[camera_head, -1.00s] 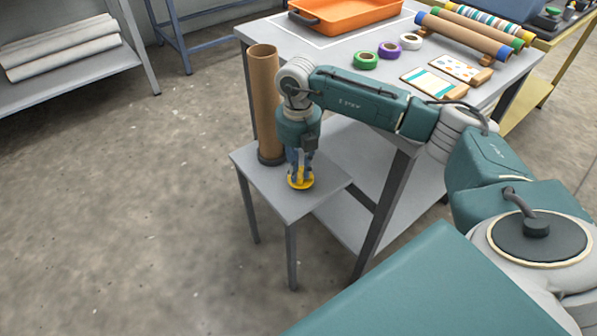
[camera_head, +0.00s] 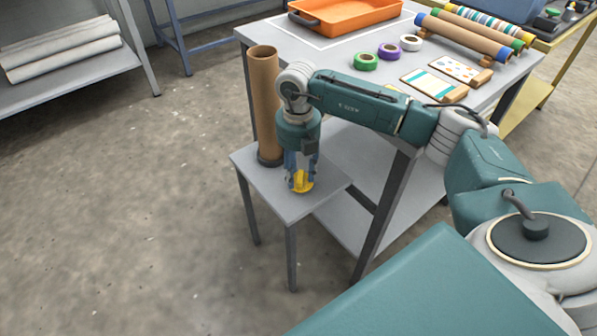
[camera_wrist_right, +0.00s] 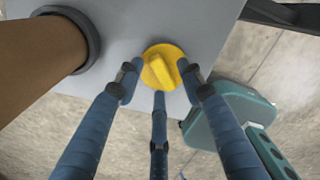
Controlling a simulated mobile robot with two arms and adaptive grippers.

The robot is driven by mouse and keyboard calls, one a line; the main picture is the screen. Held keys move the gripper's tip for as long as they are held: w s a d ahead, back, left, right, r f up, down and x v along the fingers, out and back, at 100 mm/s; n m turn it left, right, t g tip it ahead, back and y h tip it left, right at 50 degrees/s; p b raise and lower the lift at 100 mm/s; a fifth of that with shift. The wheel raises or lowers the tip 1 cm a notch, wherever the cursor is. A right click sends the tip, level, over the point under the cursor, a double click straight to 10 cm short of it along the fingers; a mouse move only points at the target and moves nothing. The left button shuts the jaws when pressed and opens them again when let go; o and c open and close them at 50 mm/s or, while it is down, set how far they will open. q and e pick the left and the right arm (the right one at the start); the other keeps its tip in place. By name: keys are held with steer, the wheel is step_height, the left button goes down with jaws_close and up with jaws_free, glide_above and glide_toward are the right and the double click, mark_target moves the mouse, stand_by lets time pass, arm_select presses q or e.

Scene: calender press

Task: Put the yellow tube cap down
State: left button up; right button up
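The yellow tube cap (camera_head: 303,182) lies flat on the small grey side table (camera_head: 262,184), near its front right part. It also shows in the right wrist view (camera_wrist_right: 156,60), a round disc with a raised grip bar. My right gripper (camera_head: 301,185) points straight down over the cap. My left gripper is not in view.
A tall brown cardboard tube (camera_head: 263,100) stands in a dark base ring on the same side table, left of my gripper. Behind is a larger grey table (camera_head: 335,58) with an orange tray (camera_head: 345,14), tape rolls and cards. Open floor lies to the left.

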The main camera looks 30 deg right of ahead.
mark_target(298, 176)
arm_select(q)
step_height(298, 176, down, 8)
steer(key=p, duration=0.2)
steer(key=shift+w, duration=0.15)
arm_select(e)
step_height(298, 176, up, 12)
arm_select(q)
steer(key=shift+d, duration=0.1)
